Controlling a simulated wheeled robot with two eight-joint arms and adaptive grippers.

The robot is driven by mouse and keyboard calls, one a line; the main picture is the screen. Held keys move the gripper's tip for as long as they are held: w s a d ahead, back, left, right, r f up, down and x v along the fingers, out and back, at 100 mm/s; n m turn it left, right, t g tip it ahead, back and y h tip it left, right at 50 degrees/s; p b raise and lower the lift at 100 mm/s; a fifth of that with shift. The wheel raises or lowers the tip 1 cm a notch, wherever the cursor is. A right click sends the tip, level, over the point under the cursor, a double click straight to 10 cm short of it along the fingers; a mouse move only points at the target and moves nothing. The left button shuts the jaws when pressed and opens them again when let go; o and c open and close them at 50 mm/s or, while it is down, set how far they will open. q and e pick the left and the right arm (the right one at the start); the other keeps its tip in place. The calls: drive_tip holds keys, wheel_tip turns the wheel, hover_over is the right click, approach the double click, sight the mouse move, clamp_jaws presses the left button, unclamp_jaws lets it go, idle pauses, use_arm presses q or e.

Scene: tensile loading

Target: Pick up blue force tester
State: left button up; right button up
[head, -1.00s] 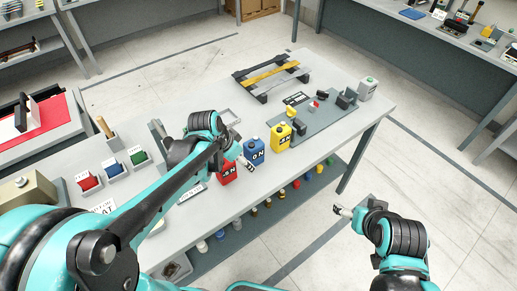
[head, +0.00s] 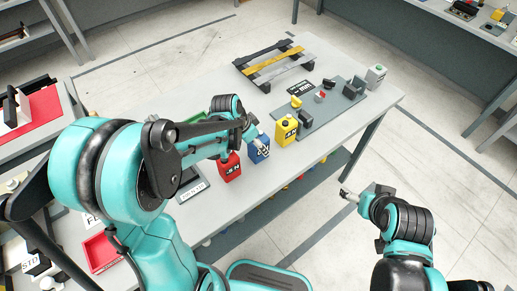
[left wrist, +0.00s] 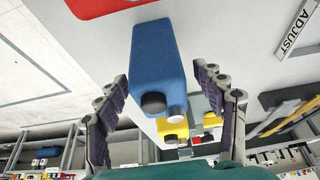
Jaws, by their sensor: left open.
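The blue force tester (head: 259,151) stands upright on the table between a red tester (head: 230,167) and a yellow tester (head: 286,130). My left gripper (head: 262,146) is at the blue tester and partly covers its front in the head view. In the left wrist view the blue tester (left wrist: 158,60) lies ahead, between the lines of the two open fingers of my left gripper (left wrist: 162,95). The fingers stand apart from its sides. My right gripper (head: 345,193) is off the table's front edge, small in the head view; its jaws are unclear.
The red and yellow testers stand close on either side of the blue one. A rack with yellow and grey bars (head: 270,66) and a grey mat (head: 330,105) with small parts lie farther back. A small sign (head: 192,191) lies left of the red tester.

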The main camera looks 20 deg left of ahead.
use_arm(q)
drive_tip(key=shift+x, duration=1)
drive_tip(key=c, duration=1.5)
drive_tip(key=shift+r, duration=0.1)
